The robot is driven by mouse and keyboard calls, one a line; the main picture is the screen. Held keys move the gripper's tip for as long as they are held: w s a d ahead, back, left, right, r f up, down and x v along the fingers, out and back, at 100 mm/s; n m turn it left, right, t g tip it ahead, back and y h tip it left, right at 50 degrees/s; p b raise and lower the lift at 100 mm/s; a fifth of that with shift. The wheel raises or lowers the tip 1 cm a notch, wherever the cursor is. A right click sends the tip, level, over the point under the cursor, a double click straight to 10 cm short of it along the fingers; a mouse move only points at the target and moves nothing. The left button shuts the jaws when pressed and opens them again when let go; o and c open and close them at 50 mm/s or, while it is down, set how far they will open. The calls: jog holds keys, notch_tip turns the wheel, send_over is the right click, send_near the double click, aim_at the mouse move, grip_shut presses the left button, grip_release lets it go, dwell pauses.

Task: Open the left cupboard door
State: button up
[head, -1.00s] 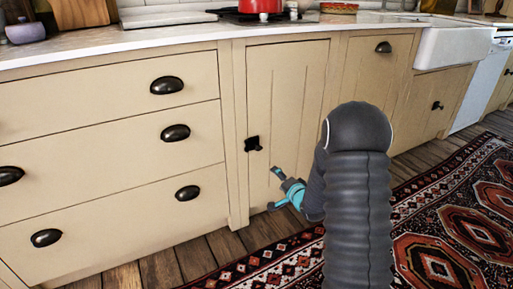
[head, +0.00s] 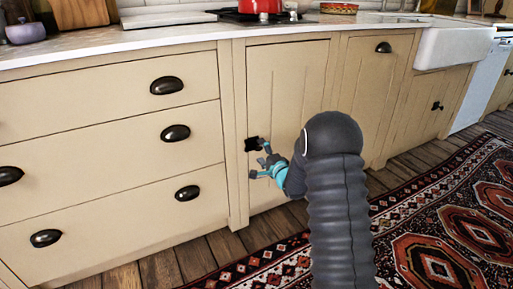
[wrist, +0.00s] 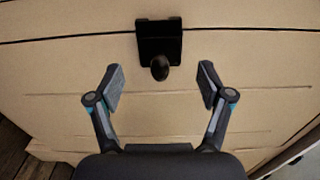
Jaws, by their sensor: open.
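The left cupboard door (head: 288,90) is a cream panel with vertical grooves, and it is closed. Its small black latch with a knob (head: 252,144) sits near the door's left edge. In the wrist view the knob (wrist: 160,68) is at the top centre, just beyond and between the fingertips. My gripper (head: 258,166) is open and empty, close to the door, just below the latch in the head view. It also shows in the wrist view (wrist: 160,84) with its two fingers spread apart. I see no finger touching the knob.
Drawers with dark cup handles (head: 175,132) stand left of the door. The worktop (head: 130,42) runs above, with a red pot (head: 260,8) on the hob. A patterned rug (head: 440,205) covers the floor at right. More cupboards and a white sink (head: 452,45) continue right.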

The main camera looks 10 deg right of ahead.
jog(key=shift+x, duration=2.15)
grip_shut()
